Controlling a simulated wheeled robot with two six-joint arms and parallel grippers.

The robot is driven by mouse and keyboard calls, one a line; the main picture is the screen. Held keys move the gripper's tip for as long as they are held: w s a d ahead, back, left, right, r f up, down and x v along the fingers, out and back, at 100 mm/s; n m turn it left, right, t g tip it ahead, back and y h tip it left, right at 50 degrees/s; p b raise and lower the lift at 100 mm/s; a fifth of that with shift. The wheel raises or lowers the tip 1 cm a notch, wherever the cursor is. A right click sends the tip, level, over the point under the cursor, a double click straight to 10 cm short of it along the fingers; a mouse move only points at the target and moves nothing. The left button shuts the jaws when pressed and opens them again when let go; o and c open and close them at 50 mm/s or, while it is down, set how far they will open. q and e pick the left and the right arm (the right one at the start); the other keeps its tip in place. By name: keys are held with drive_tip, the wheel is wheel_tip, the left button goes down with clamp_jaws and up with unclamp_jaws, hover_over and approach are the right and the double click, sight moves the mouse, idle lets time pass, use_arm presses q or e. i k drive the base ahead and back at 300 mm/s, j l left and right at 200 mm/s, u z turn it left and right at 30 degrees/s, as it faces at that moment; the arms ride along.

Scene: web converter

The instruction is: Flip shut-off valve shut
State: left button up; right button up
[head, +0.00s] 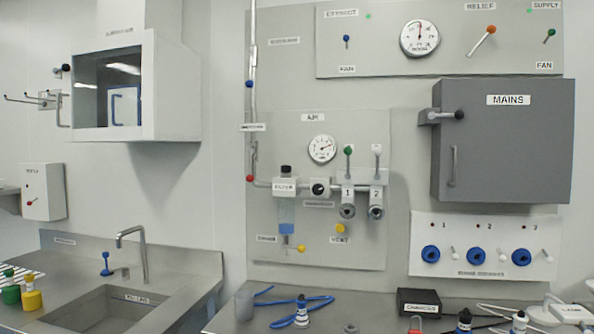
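The air panel (376,252) is on the middle wall with a round gauge (322,148). A vertical supply pipe (250,105) runs down its left edge, with a small blue-tipped part (249,84) high up and a red-tipped lever (250,178) low, where the pipe bends toward the filter (285,187). A small label (252,127) sits on the pipe; its text is too small to read. I cannot tell which lever is the shut-off valve. Outlets 1 and 2 carry a green-tipped lever (348,151) and a white-tipped lever (377,150), both upright. Neither gripper is in view.
A grey mains box (508,140) juts out at right, above a panel with blue sockets (431,254). A white cabinet (170,90) juts out at left. Below are a sink counter (190,262) and a bench with blue tubing (284,320) and bottles.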

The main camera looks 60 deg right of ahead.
sight(250, 178)
drive_tip(key=z, duration=1.7)
drive_tip(key=i+l+z, duration=0.25)
drive_tip(key=i, duration=1.3)
drive_tip(key=k+j, duration=0.05)
drive_tip(key=j, duration=0.05)
